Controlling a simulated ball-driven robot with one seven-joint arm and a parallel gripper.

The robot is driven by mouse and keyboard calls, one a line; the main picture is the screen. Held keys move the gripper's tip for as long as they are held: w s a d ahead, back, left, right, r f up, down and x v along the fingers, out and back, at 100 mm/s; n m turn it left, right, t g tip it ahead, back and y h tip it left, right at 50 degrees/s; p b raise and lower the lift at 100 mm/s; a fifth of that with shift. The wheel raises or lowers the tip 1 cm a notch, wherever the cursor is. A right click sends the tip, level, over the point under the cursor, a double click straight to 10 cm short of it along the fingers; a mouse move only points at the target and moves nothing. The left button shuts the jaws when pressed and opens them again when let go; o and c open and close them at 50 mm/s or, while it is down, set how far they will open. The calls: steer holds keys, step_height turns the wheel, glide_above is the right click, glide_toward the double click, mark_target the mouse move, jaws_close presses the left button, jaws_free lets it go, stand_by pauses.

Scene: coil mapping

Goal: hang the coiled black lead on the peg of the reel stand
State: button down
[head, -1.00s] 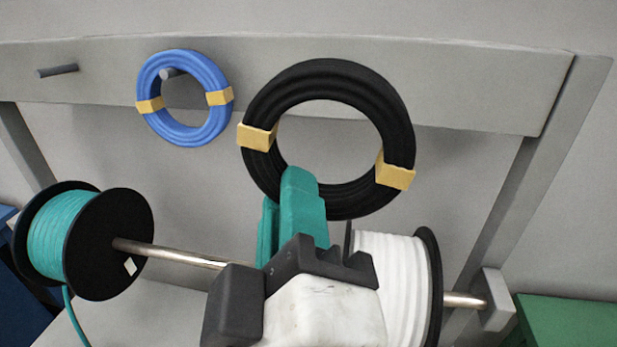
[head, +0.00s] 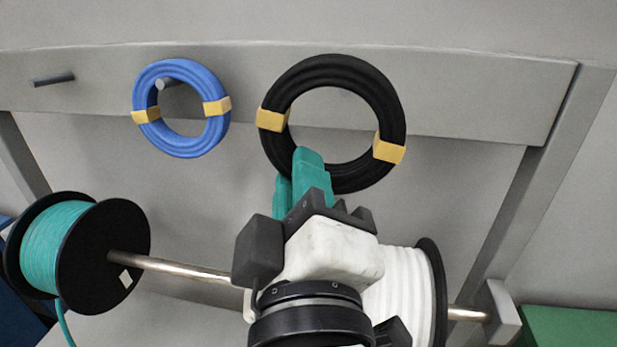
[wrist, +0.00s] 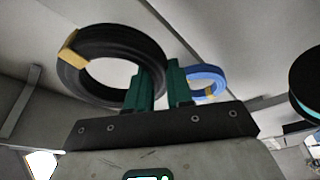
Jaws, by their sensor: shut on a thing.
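The coiled black lead (head: 385,105), a ring with two yellow ties, is held up in front of the grey board of the reel stand (head: 470,95). My gripper (head: 297,168), with teal fingers, is shut on its lower left part. The coil also shows in the wrist view (wrist: 110,38), with the fingers (wrist: 159,86) at its right side. A bare grey peg (head: 52,80) sticks out at the board's far left. A second peg (head: 168,83) carries a blue coil (head: 180,148). No peg shows through the black coil's opening; the gap between coil and board is hard to judge.
Below the board a metal rod (head: 185,268) carries a teal reel (head: 105,255) at left and a white reel (head: 405,300) behind my gripper. A green box (head: 570,325) stands at lower right. The board between the blue and black coils is clear.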

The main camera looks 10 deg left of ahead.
steer(key=shift+w, duration=1.1)
steer(key=shift+w+d+f+b, duration=0.15)
steer(key=shift+w+b, duration=0.1)
steer(key=shift+w, duration=1)
steer(key=shift+w+a+f+b, duration=0.15)
steer(key=shift+w+b, duration=0.1)
steer(key=shift+w, duration=1)
steer(key=shift+w+d+f, duration=0.15)
steer(key=shift+f, duration=0.2)
steer(key=c, duration=0.9)
jaws_free()
